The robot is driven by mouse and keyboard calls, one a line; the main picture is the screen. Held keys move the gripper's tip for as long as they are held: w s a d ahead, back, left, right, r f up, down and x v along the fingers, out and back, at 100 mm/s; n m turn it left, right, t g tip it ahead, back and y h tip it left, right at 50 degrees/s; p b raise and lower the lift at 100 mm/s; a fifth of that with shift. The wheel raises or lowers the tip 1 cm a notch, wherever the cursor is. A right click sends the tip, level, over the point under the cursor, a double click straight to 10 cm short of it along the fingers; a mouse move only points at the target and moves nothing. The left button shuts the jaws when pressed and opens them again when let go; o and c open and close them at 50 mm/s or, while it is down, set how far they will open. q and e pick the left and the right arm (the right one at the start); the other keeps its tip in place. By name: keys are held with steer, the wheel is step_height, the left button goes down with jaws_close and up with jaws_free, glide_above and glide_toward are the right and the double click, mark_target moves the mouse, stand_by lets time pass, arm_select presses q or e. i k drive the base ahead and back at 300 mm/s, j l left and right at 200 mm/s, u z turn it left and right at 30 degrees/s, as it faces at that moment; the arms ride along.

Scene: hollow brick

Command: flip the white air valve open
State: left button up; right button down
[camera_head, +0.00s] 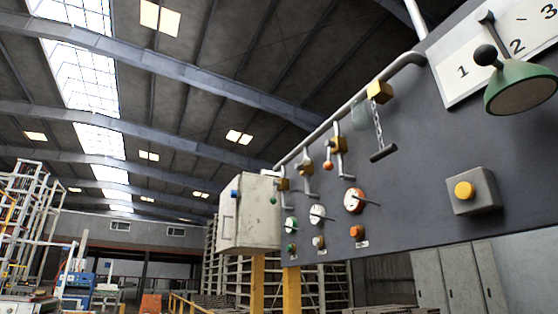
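A dark grey panel (415,170) carries a grey pipe (335,115) along its sloping top edge. Several brass-coloured valve bodies hang from the pipe, among them one in the middle (305,168) and one to its right (339,144). An orange-red ball knob (327,165) and a green ball knob (273,201) show beside these valves. The white air valve cannot be told for certain; it may be the small middle one, between the green and orange-red knobs. Its lever position is too small to read. Neither of my grippers is in view.
Below the valves are round gauges (317,214) and small coloured knobs (357,232). A pale cabinet (250,215) stands left.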

mark_target(306, 160)
steer(key=i+j+u, duration=0.1)
steer(key=i+j, duration=0.65)
steer(key=i, duration=0.2)
steer(key=i+j+u, duration=0.15)
steer(key=i+j, duration=0.2)
steer(key=i, duration=0.1)
